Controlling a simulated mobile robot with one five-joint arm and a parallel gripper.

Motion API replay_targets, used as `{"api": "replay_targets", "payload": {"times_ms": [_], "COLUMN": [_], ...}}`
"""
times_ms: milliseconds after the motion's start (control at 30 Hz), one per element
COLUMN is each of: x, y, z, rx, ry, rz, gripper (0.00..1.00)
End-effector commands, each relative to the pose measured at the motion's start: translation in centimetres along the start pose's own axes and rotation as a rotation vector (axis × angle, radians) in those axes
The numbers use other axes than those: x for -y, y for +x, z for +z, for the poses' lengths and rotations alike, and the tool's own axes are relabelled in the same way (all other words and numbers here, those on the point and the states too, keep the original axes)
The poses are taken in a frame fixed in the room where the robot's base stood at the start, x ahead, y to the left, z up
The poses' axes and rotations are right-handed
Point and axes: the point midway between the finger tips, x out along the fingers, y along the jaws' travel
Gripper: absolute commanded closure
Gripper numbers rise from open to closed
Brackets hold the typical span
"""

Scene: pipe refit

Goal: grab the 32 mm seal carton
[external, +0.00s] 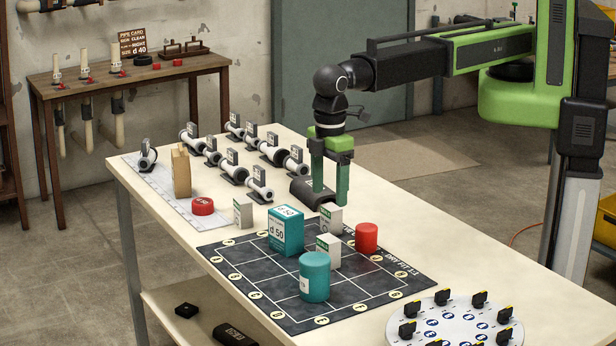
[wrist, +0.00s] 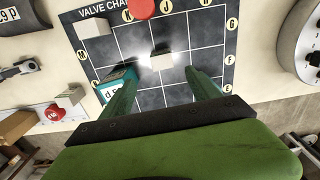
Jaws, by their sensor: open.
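Several small white cartons with green top bands stand in the external view, their size print too small to read, so I cannot tell which is the 32 mm one. One (external: 328,252) stands mid-mat, one (external: 331,219) at the mat's far edge, one (external: 243,212) off the mat near the red disc. My gripper (external: 328,196) points down, open and empty, above the far part of the table. In the wrist view the mid-mat carton (wrist: 162,61) shows ahead, between the fingertips (wrist: 160,76) in the picture. The others (wrist: 93,27) (wrist: 69,97) lie left.
A larger teal carton marked d 50 (external: 286,231), a teal cylinder (external: 314,278) and a red cylinder (external: 367,238) stand on the dark gridded mat (external: 265,290). Pipe fittings (external: 232,165) line the far side. A round dial tray (external: 455,325) lies at the near right.

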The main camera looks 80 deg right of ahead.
Motion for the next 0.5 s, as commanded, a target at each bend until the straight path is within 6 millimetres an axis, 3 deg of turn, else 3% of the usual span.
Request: {"api": "replay_targets", "payload": {"times_ms": [33,200,400,500], "x": [0.0,0.0,0.0,0.0], "y": [2.0,5.8,9.8,10.8], "z": [0.0,0.0,-0.1,-0.1], "rx": [0.000,-0.001,-0.001,-0.001], "ry": [0.000,0.001,0.001,0.001], "rz": [0.000,0.000,-0.001,-0.001], "gripper": [0.29,0.29,0.29,0.29]}}
